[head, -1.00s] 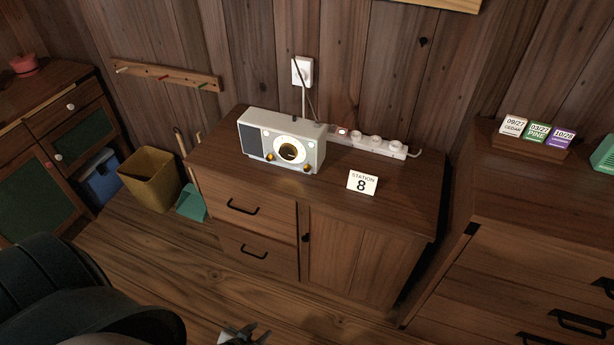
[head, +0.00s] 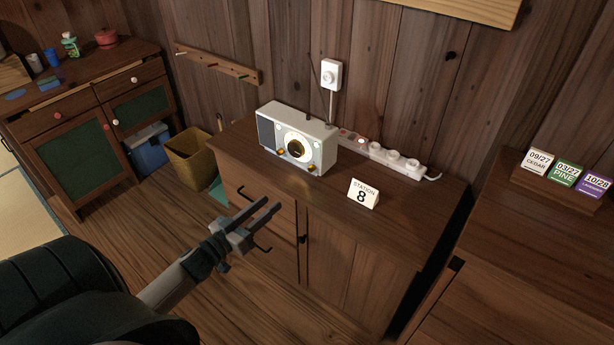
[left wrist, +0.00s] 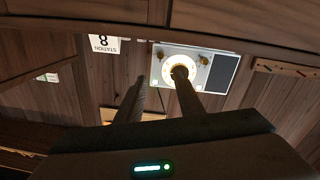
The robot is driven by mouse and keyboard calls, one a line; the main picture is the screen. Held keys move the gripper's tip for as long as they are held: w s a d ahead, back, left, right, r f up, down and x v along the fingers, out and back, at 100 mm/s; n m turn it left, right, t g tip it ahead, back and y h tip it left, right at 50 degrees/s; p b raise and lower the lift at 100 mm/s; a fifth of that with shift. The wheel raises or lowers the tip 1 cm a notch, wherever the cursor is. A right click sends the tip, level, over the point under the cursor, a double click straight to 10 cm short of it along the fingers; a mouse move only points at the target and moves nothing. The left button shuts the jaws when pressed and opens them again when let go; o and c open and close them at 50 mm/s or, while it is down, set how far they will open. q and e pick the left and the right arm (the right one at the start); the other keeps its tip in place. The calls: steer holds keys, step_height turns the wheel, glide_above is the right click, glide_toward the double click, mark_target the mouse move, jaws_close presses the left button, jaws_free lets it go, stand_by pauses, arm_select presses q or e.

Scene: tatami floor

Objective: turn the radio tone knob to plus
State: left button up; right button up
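The white radio (head: 297,138) stands upright at the back of the wooden cabinet. It has a dark speaker panel, a round dial and two small gold knobs, a left one (head: 281,153) and a right one (head: 312,168). Which is the tone knob, and its setting, I cannot read. My left gripper (head: 271,205) is open and empty, in front of the cabinet and short of the radio. In the left wrist view the radio (left wrist: 222,73) appears upside down beyond the spread fingers (left wrist: 160,78); one finger partly covers its dial. My right gripper is not in view.
A "STATION 8" card (head: 363,194) stands right of the radio on the cabinet top (head: 330,205). A white power strip (head: 385,158) lies behind. A dresser with date blocks (head: 564,174) is at right. A yellow bin (head: 190,158) stands left of the cabinet.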

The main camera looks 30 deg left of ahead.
mark_target(310, 171)
arm_select(q)
steer(key=shift+a+f, duration=0.1)
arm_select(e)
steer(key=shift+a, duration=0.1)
arm_select(q)
steer(key=shift+w, duration=0.1)
